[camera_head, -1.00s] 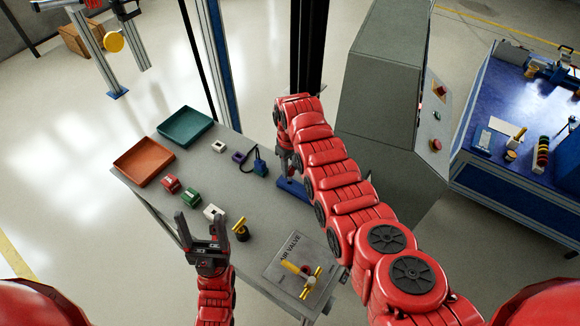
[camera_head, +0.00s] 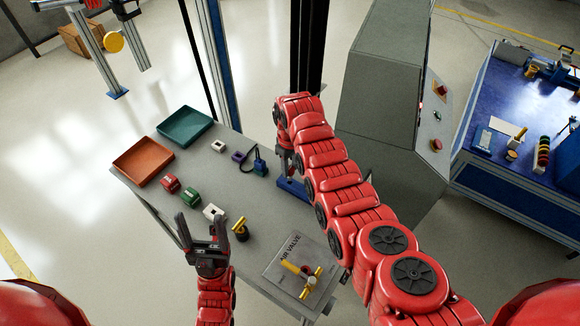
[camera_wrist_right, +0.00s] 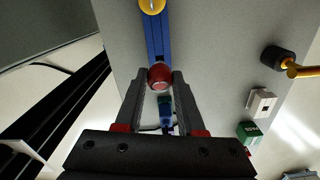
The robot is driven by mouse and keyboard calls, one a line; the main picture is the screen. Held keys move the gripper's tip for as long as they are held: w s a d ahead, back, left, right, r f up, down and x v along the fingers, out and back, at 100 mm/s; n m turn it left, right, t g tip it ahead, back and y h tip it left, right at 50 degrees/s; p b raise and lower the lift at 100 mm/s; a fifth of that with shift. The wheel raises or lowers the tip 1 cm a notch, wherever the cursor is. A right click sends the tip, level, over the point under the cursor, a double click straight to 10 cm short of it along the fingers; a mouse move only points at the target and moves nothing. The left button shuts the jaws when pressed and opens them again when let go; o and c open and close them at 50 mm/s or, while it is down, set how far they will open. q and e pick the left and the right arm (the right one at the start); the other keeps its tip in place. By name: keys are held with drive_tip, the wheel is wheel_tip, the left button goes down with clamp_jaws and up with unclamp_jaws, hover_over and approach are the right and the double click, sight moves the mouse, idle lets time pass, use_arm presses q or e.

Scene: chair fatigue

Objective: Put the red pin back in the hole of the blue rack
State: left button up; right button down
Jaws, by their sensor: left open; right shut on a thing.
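The red pin (camera_wrist_right: 159,77) shows as a round red knob between the fingertips of my right gripper (camera_wrist_right: 160,84), which is shut on it. The blue rack (camera_wrist_right: 155,38) lies just beyond and below it on the grey table. In the head view the rack (camera_head: 293,188) shows partly behind my right arm, and my right gripper (camera_head: 285,160) is over it. The pin is hidden there. I cannot tell whether its lower end is in the hole. My left gripper (camera_head: 206,235) is open and empty over the table's near side.
An orange tray (camera_head: 143,160) and a teal tray (camera_head: 185,127) stand at the table's far left. Red (camera_head: 169,184), green (camera_head: 189,197) and white (camera_head: 213,212) blocks lie near my left gripper. A blue corded item (camera_head: 260,165) is left of the rack. A valve plate (camera_head: 283,252) is at the near right.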

idle(0.6)
drive_tip(key=shift+f+b, duration=1.6)
drive_tip(key=shift+f, duration=0.2)
drive_tip(key=shift+c, duration=2.2)
unclamp_jaws()
drive_tip(key=shift+r, duration=0.15)
wheel_tip(320, 180, up, 9)
drive_tip(key=shift+w+f+b, duration=0.1)
drive_tip(key=shift+b, duration=0.9)
wheel_tip(320, 180, up, 4)
drive_tip(key=p, duration=0.2)
wheel_tip(320, 180, up, 4)
hover_over(290, 168)
drive_tip(key=shift+r, duration=0.2)
